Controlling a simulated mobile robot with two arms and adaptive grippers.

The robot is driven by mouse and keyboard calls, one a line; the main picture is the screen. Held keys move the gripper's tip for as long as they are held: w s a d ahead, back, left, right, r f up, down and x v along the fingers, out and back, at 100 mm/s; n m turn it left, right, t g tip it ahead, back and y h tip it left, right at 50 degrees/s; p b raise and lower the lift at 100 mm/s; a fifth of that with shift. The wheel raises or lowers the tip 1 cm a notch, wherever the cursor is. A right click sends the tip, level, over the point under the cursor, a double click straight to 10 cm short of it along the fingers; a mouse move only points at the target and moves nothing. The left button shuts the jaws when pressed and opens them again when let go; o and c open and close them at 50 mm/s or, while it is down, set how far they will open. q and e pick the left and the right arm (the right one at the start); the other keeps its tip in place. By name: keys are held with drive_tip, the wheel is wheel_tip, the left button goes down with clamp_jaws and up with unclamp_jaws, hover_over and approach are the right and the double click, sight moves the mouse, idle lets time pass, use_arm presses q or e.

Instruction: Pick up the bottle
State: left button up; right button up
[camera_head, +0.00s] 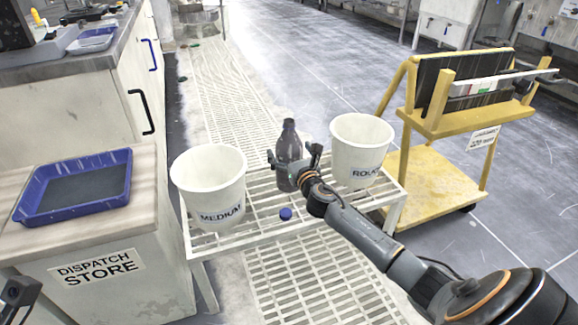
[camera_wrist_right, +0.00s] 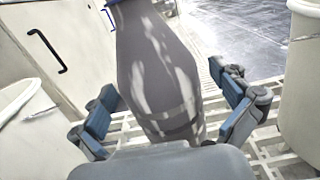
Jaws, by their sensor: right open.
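The dark, purplish-brown bottle (camera_head: 289,142) stands upright on the white slatted rack (camera_head: 262,190), between two white tubs. My right gripper (camera_head: 292,160) is open at the bottle, with a finger on each side of its body. In the right wrist view the bottle (camera_wrist_right: 158,70) fills the middle between the open fingers (camera_wrist_right: 170,92), and gaps show on both sides. Its base is hidden by the gripper's palm. A small dark part at the lower left edge of the head view (camera_head: 18,292) seems to be my left gripper; its jaws cannot be made out.
The MEDIUM tub (camera_head: 208,180) is left of the bottle and the ROUGH tub (camera_head: 360,145) right, both close. A small blue cap (camera_head: 285,213) lies in front on the rack. A yellow trolley (camera_head: 430,185) stands right; a blue tray (camera_head: 75,185) sits on the left counter.

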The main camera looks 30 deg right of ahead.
drive_tip(key=shift+w, duration=0.15)
drive_tip(key=c, duration=1.3)
drive_tip(key=shift+r, duration=0.2)
